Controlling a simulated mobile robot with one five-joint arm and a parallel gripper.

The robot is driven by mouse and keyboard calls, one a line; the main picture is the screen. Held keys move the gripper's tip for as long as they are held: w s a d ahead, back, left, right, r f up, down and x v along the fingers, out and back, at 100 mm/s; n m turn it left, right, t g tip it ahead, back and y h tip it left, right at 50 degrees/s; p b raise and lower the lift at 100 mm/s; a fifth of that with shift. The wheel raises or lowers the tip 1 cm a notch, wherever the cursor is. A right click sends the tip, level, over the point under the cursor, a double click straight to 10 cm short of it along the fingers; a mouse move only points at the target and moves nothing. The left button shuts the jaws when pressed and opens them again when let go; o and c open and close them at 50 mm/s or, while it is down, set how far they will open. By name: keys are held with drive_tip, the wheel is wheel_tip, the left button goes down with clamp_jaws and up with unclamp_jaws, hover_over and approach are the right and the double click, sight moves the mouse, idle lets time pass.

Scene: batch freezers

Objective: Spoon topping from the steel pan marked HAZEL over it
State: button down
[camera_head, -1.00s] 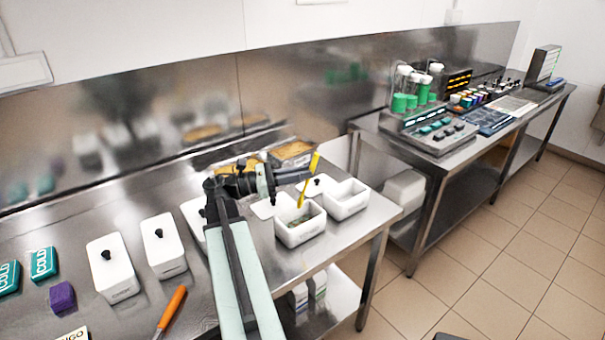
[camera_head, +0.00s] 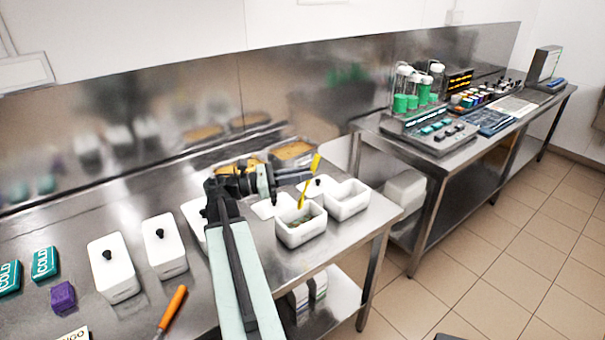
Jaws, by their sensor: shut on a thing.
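My gripper (camera_head: 276,183) reaches over the back right of the steel table, shut on a yellow-handled spoon (camera_head: 311,175). The spoon is tilted, its yellow end up and its lower end over an open white tub (camera_head: 301,238). Green and brownish contents show inside that tub. Two steel pans with tan-brown contents stand at the back of the table: one on the right (camera_head: 294,143), one partly hidden behind my arm (camera_head: 226,164). I cannot read a HAZEL mark on either pan. Whether the spoon carries topping is too small to tell.
A second open white tub (camera_head: 347,200) stands right of the first, near the table's edge. Lidded white tubs (camera_head: 112,267) stand left of my arm. An orange-handled tool (camera_head: 173,307), a purple block (camera_head: 62,296) and COLD boxes (camera_head: 44,263) lie further left.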

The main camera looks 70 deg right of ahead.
drive_tip(key=p, duration=0.1)
drive_tip(key=s+t+p, duration=0.1)
drive_tip(key=p, duration=0.1)
drive_tip(key=shift+s+d+r+y, duration=0.1)
drive_tip(key=shift+d+r+y, duration=0.2)
drive_tip(key=shift+d+y, duration=0.1)
drive_tip(key=s+t+p, duration=0.1)
drive_tip(key=p, duration=0.1)
drive_tip(key=d+t+y+p, duration=0.1)
drive_tip(key=p, duration=0.2)
drive_tip(key=shift+s+d+f, duration=0.1)
drive_tip(key=shift+s+f, duration=0.15)
drive_tip(key=shift+s, duration=0.15)
drive_tip(key=s+d+f+t+y+p, duration=0.3)
drive_tip(key=s+f+t+y+p, duration=0.1)
drive_tip(key=t+p, duration=0.4)
drive_tip(key=shift+s+d+y+p, duration=0.2)
drive_tip(key=shift+s+y+p, duration=0.3)
drive_tip(key=shift+p, duration=0.85)
drive_tip(key=shift+w+f, duration=0.1)
